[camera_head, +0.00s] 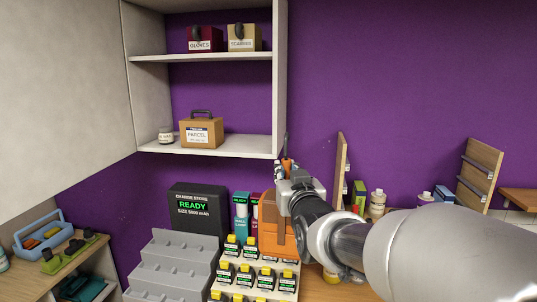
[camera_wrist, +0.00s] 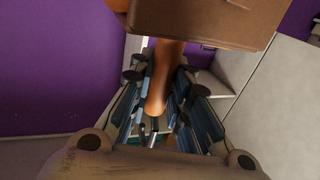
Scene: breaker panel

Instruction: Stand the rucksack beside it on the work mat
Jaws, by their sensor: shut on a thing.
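The rucksack (camera_head: 272,222) is an orange-brown bag with a darker strap, below my gripper (camera_head: 286,166) in the head view. Its brown body also shows at the top of the wrist view (camera_wrist: 205,22). My gripper is shut on an orange strap-like part that runs from the body down between the fingers (camera_wrist: 155,95). The bag's underside is hidden behind the battery packs and my arm, so I cannot tell whether it touches anything. I cannot make out the work mat.
Several black, yellow-topped battery packs (camera_head: 244,273) stand in front. A grey stepped rack (camera_head: 172,268) and charge store (camera_head: 197,210) are to the left. A shelf unit (camera_head: 205,146) holding a parcel case (camera_head: 201,132) is above left. Bottles (camera_head: 377,203) and an upright board (camera_head: 341,171) stand right.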

